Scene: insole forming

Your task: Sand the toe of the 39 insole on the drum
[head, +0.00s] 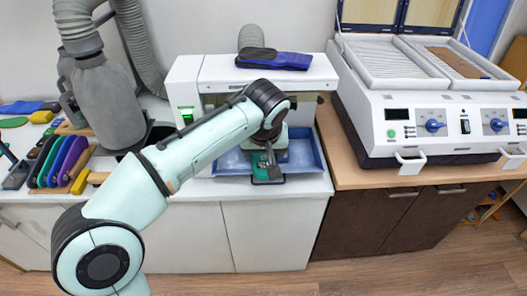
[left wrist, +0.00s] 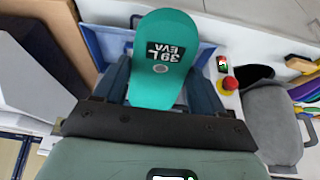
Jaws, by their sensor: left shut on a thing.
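The teal insole, marked "39 L EVA" (left wrist: 165,50), stands toe outward from my left gripper (left wrist: 162,92) in the left wrist view. The gripper is shut on its near end. In the head view my left gripper (head: 268,168) is at the front of the white sanding machine (head: 215,72), over its blue tray (head: 305,160); only a bit of the teal insole shows there. My arm hides the middle of the machine. I cannot make out the drum, or whether the insole touches it. My right gripper is not in view.
A rack of coloured insoles (head: 62,160) and a grey dust collector (head: 107,100) stand left. A white heating press (head: 420,110) stands right.

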